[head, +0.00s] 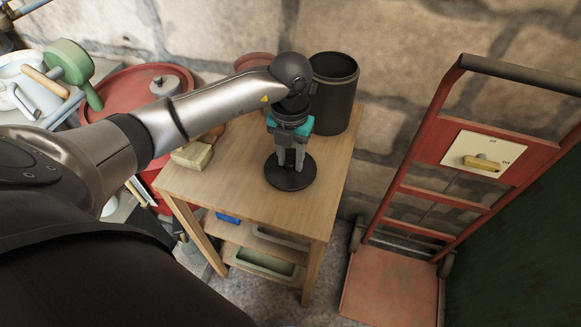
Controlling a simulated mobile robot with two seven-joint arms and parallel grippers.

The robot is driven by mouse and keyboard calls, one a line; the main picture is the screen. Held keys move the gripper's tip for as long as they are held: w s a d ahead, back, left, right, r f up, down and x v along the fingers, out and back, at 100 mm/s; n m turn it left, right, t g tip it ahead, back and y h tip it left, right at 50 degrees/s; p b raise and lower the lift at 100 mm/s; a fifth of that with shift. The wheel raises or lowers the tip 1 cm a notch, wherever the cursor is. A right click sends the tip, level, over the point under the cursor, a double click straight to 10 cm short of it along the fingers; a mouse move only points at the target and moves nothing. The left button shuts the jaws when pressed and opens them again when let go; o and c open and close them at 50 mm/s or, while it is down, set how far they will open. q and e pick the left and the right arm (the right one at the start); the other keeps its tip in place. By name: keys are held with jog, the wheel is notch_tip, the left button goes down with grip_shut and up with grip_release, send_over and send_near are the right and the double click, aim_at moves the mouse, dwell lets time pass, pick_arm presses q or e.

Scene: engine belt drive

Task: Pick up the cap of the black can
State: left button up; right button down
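The black can (335,97) stands upright at the back right of the wooden table, its top uncovered and its dark inside showing. A flat round black cap (290,182) lies on the table in front of it. My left gripper (291,164) points down over the cap, with its two grey fingertips at the cap's middle. A small gap shows between the fingers. Whether they grip a knob there or only stand around it cannot be told, as the fingers hide the cap's centre. My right gripper is not in view.
A pale block (192,155) lies on the table's left part. A red hand truck (440,190) stands to the right. The table's front (230,195) is clear; trays sit on the shelf below.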

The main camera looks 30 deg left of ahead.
pick_arm(q)
grip_shut()
dwell(0.3)
